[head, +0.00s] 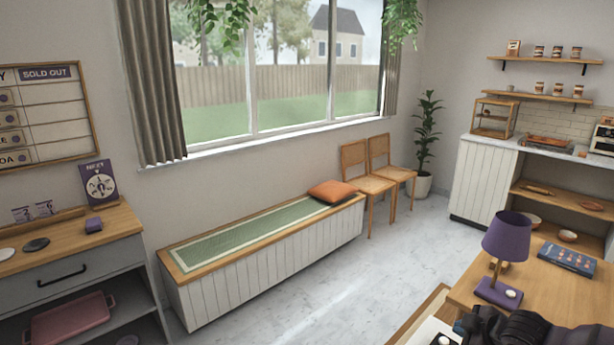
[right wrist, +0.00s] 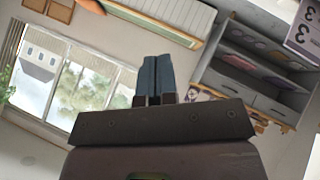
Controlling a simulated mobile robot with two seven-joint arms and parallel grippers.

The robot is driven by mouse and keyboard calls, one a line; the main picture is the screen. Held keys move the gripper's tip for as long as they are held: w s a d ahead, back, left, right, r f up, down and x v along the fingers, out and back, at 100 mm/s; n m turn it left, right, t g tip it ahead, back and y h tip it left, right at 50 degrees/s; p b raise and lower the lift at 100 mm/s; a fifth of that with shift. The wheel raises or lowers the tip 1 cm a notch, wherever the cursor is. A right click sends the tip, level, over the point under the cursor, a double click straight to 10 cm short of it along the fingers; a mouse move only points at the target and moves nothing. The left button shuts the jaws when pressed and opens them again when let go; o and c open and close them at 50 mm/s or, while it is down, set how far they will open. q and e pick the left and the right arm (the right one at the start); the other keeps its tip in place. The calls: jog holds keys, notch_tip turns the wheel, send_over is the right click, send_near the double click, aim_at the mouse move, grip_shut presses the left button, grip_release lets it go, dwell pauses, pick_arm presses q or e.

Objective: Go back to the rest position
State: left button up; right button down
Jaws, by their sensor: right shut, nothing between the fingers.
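My right gripper (right wrist: 156,78) shows in the right wrist view with its two blue-grey fingers together and nothing between them. It points into open air, with the room tilted behind it. In the head view a dark part of my right arm (head: 525,330) shows at the bottom right edge, in front of the wooden table (head: 560,285). My left gripper is in neither view.
The purple lamp (head: 506,240) and a blue booklet (head: 567,257) are on that table, close to my right arm. A bench (head: 270,265) with an orange cushion (head: 333,191) stands under the window. A grey cabinet (head: 70,270) is at left. The middle floor (head: 350,285) is clear.

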jog(key=s+a+f+m+t+y, duration=0.1)
jog(key=s+a+m+t, duration=0.15)
jog(key=a, duration=0.35)
jog(key=s+a+f+m+t+y, duration=0.1)
jog(key=s+a+t, duration=0.1)
jog(key=s+a, duration=0.3)
jog(key=s+f+m+h, duration=0.1)
jog(key=s+f+m, duration=0.1)
jog(key=s, duration=0.4)
jog(key=s+d+f+m+g+h, duration=0.1)
jog(key=s+f+m+h, duration=0.1)
jog(key=s+f, duration=0.3)
jog(key=s+f+m+h, duration=0.1)
jog(key=s+f+m, duration=0.2)
jog(key=s, duration=0.3)
jog(key=shift+s+d+f+m+g+h, duration=0.25)
jog(key=shift+s+d+m+g+h, duration=0.1)
jog(key=shift+s+d+h, duration=0.05)
